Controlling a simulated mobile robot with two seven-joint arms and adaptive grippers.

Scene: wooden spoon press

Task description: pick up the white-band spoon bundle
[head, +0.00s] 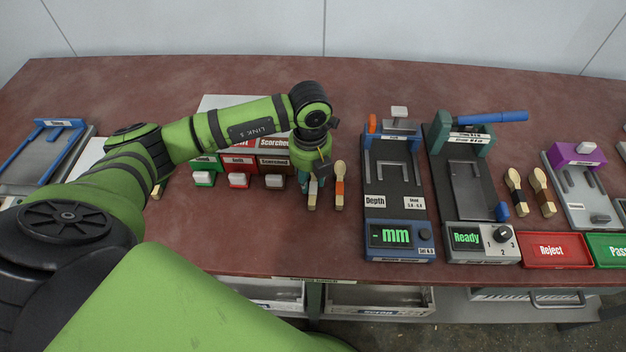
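My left gripper (316,181) points down over the table, right of the row of small colored bins. A wooden spoon bundle (312,203) is directly under it, with its upper part and any band hidden by the gripper. I cannot tell whether the fingers are open or shut on it. Beside it on the right lies a spoon bundle with an orange band (340,187). Two more bundles, one (515,182) left of the other (540,182), lie right of the press. No white band is clearly visible. My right gripper is out of view.
The depth gauge (390,235) stands just right of the gripper, with the blue-handled press (466,205) beyond it. A red Reject tray (556,251) and a green Pass tray (606,250) sit front right. The red-brown table (270,235) is clear in front of the bins.

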